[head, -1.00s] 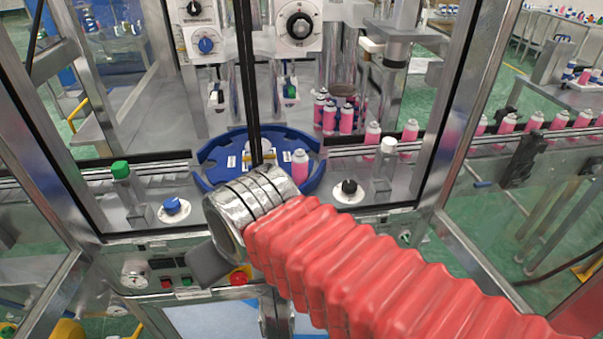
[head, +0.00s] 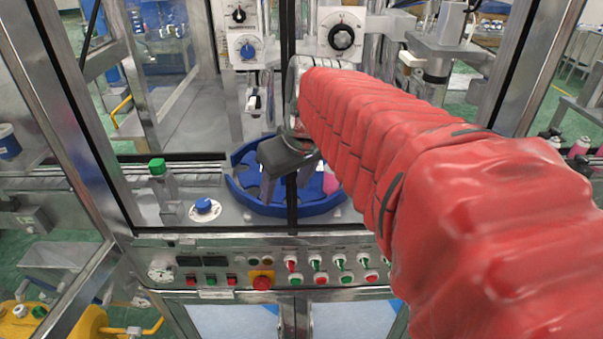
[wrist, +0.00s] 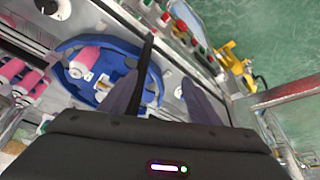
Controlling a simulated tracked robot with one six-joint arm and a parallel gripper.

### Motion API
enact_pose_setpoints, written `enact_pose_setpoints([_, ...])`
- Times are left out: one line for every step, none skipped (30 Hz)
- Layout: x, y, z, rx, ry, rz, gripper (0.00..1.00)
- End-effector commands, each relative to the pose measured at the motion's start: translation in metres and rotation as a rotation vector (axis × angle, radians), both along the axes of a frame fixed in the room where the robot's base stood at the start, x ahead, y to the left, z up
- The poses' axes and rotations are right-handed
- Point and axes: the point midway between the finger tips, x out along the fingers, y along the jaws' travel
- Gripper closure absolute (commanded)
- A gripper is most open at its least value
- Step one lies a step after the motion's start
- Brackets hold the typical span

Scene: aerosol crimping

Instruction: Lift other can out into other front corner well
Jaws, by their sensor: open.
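A blue star-wheel plate (head: 245,196) with wells sits inside the machine frame; it also shows in the wrist view (wrist: 132,48). A pink can with a white top stands in it. In the head view only part of the can (head: 331,183) shows beside my red arm; the wrist view shows it clearly (wrist: 83,60), at the plate's left. My gripper (head: 286,184) is open, with its fingers apart and nothing between them that I can make out. In the wrist view my gripper (wrist: 160,78) is right of the can and apart from it.
A dark upright bar (wrist: 146,60) crosses the view between my fingers. A control panel (head: 230,272) with buttons and switches lies below the plate. A blue knob (head: 204,206) stands left of it. More pink cans (wrist: 22,80) stand at the wrist view's left edge.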

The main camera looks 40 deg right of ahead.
Motion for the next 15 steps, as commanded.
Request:
enact_pose_setpoints([0.007, -0.019, 0.003, 0.004, 0.008, -0.01, 0.44])
enact_pose_setpoints([0.01, -0.029, 0.005, 0.005, 0.011, -0.01, 0.44])
enact_pose_setpoints([0.014, -0.043, 0.008, 0.006, 0.013, -0.011, 0.44])
enact_pose_setpoints([0.018, -0.054, 0.009, 0.008, 0.015, -0.01, 0.44])
enact_pose_setpoints([0.02, -0.064, 0.011, 0.009, 0.017, -0.009, 0.44])
enact_pose_setpoints([0.023, -0.079, 0.013, 0.01, 0.019, -0.008, 0.44])
enact_pose_setpoints([0.025, -0.091, 0.014, 0.011, 0.019, -0.009, 0.44])
enact_pose_setpoints([0.027, -0.102, 0.015, 0.014, 0.019, -0.009, 0.44])
enact_pose_setpoints([0.028, -0.118, 0.017, 0.015, 0.02, -0.007, 0.44])
enact_pose_setpoints([0.029, -0.129, 0.017, 0.017, 0.02, -0.006, 0.44])
enact_pose_setpoints([0.03, -0.14, 0.018, 0.018, 0.019, -0.005, 0.44])
enact_pose_setpoints([0.03, -0.153, 0.019, 0.019, 0.017, -0.003, 0.44])
enact_pose_setpoints([0.029, -0.162, 0.019, 0.019, 0.017, -0.002, 0.44])
enact_pose_setpoints([0.029, -0.17, 0.019, 0.021, 0.016, 0.0, 0.44])
enact_pose_setpoints([0.029, -0.18, 0.02, 0.02, 0.013, 0.001, 0.44])
